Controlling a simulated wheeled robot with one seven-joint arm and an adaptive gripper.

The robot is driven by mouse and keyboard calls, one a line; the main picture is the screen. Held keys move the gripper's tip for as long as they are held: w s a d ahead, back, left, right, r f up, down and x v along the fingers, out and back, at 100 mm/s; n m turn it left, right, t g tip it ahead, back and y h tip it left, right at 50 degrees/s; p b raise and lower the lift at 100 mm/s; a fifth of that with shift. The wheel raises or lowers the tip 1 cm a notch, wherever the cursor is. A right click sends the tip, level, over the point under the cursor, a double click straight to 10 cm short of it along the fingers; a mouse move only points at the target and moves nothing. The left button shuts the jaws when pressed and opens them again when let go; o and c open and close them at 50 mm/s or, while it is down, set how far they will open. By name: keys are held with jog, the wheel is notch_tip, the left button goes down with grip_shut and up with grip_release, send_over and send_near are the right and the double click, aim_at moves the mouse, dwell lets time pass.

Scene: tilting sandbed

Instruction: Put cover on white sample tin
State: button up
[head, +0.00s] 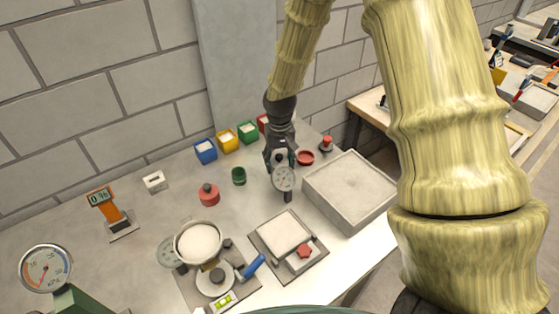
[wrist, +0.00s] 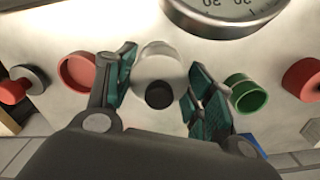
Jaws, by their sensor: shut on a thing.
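My gripper (head: 282,158) reaches down to the bench behind a dial gauge. In the wrist view its teal-padded fingers (wrist: 160,78) stand on both sides of a pale round piece with a dark knob, which looks like the white cover (wrist: 153,60). The fingers are shut on it. I cannot tell whether the white sample tin is beneath it or whether the cover touches the bench. In the head view the gauge and fingers hide the cover, and I cannot make out the white tin.
The dial gauge (head: 284,178) on its post stands just in front of my gripper. An open red tin (head: 305,158) and a grey sand tray (head: 350,190) are to the right. An open green tin (head: 239,176) and a lidded red tin (head: 209,195) are to the left.

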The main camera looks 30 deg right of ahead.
jog(key=shift+f, duration=0.1)
dwell(0.3)
jog(key=o, duration=1)
notch_tip(320, 180, up, 12)
jog(key=shift+s+f, duration=0.1)
dwell(0.5)
